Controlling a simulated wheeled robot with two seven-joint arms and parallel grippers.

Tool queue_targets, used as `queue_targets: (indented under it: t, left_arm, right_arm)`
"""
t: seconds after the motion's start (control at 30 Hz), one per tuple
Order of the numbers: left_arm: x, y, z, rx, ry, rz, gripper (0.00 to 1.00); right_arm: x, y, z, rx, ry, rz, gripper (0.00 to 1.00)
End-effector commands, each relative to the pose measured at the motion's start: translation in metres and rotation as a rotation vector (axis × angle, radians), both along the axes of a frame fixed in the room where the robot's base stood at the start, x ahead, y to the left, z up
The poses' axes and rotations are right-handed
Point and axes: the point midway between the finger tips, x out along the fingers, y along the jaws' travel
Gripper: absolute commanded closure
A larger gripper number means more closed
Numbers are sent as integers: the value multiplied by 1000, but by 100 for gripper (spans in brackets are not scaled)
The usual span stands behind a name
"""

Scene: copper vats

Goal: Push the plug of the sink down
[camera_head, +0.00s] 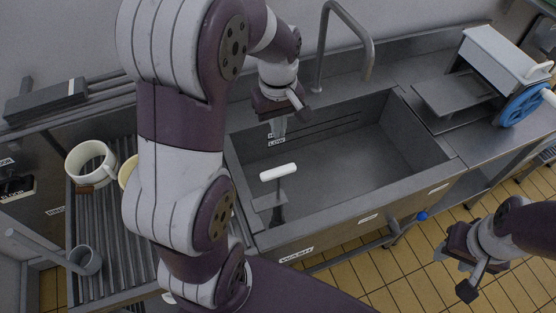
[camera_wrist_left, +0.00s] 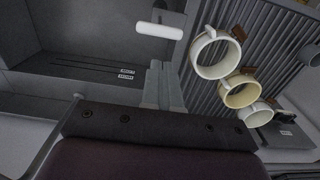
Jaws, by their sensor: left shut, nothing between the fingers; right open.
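The sink (camera_head: 350,165) is a grey metal basin in the middle of the head view. Its plug (camera_head: 278,172) has a white bar handle that stands up on a dark stem near the basin's left front corner. The handle also shows in the left wrist view (camera_wrist_left: 160,31), beyond my fingers. My left gripper (camera_head: 278,130) is shut and empty over the left back part of the sink, behind the handle and apart from it. In the left wrist view its fingers (camera_wrist_left: 161,85) lie together. My right gripper (camera_head: 442,254) is open and empty, right of the sink's front, over the tiled floor.
A tap (camera_head: 364,45) arches over the sink's back edge. A ribbed drainboard (camera_head: 112,245) on the left holds white and cream mugs (camera_head: 90,163). A machine with a blue wheel (camera_head: 522,106) stands on the right counter. My left arm hides part of the drainboard.

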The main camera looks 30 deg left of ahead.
Motion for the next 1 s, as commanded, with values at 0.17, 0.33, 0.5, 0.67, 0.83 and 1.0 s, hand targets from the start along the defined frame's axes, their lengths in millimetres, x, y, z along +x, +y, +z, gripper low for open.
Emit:
queue_targets:
  t: [0.17,0.33,0.5,0.67,0.83,1.0]
  left_arm:
    - [0,0,0,0,-1,-2,100]
    - [0,0,-8,0,3,-3,100]
    - [-1,0,-38,-1,6,-3,100]
    - [-2,0,-73,0,6,-4,100]
    - [-1,0,-107,0,4,-4,100]
    - [0,0,-130,-1,1,-4,100]
  right_arm:
    - [0,0,0,0,0,0,57]
    - [0,0,3,0,0,0,57]
    - [0,0,10,0,0,0,57]
    - [0,0,17,0,0,0,57]
    - [0,0,26,0,0,0,57]
    - [0,0,32,0,0,0,57]
